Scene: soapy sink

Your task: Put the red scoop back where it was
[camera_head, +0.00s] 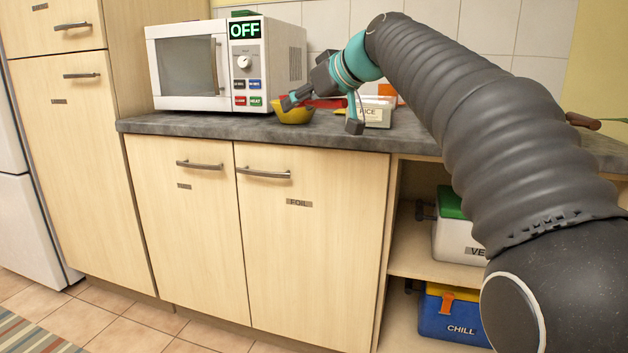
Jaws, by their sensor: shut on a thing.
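My gripper (322,110) is above the counter, in front of the rice box. It is shut on the red scoop (327,103), whose red part shows between the fingers. The rest of the scoop is hidden by the gripper. A yellow bowl (293,115) stands on the counter, just behind and below the left finger. A white box labelled RICE (377,114) stands to the right, partly behind my gripper. I cannot tell whether the scoop touches the bowl or the box.
A white microwave (185,65) reading OFF stands on the grey counter (215,126) at left. An orange thing (386,90) is behind the rice box. A brown handle (583,121) lies at far right. Open shelves below hold a white box (455,241) and a blue box (450,320).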

